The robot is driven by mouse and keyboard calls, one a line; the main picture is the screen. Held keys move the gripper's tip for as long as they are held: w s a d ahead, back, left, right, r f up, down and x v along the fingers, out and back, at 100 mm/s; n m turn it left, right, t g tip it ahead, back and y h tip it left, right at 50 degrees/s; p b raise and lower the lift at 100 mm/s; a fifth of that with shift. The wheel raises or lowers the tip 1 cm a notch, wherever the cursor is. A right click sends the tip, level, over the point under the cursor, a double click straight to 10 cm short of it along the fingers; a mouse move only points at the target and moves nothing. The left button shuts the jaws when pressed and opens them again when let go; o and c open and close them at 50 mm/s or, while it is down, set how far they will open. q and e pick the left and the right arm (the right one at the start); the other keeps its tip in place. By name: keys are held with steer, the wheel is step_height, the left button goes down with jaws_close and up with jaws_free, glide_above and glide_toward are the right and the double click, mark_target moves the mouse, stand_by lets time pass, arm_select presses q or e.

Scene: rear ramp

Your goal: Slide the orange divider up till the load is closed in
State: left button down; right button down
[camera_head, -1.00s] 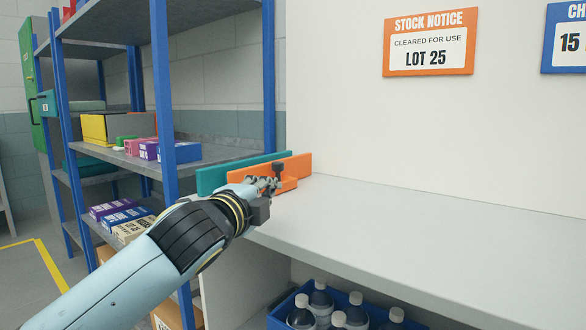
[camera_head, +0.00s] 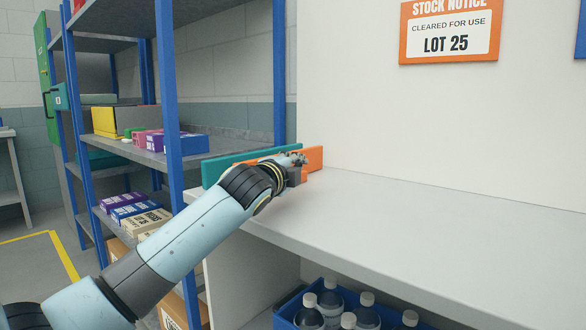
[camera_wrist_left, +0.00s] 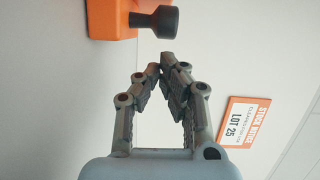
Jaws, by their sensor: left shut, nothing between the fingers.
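The orange divider (camera_head: 315,157) stands upright at the left end of the white counter, in front of a teal panel (camera_head: 214,172). My left arm hides much of the divider. In the left wrist view an orange part of it (camera_wrist_left: 104,20) carries a dark round knob (camera_wrist_left: 165,20). My left gripper (camera_head: 298,160) is in front of the divider. Its fingertips (camera_wrist_left: 167,62) are together, empty, and sit just short of the knob with a small gap in the picture. My right gripper is not in view. I cannot tell which goods are the load.
The white counter (camera_head: 430,205) is bare to the right. Below it a blue crate (camera_head: 285,318) holds several capped bottles (camera_head: 330,300). At left a blue-posted shelf (camera_head: 172,90) holds small boxes (camera_head: 188,143). An orange notice (camera_head: 448,30) hangs on the white wall.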

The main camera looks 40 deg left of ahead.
arm_select(q)
steer(key=shift+w+a, duration=0.35)
steer(key=shift+a, duration=0.2)
steer(key=shift+w+a+r+p, duration=0.15)
steer(key=shift+a+r+p, duration=0.05)
steer(key=shift+a+p, duration=0.3)
steer(key=shift+a, duration=0.2)
steer(key=shift+f, duration=0.2)
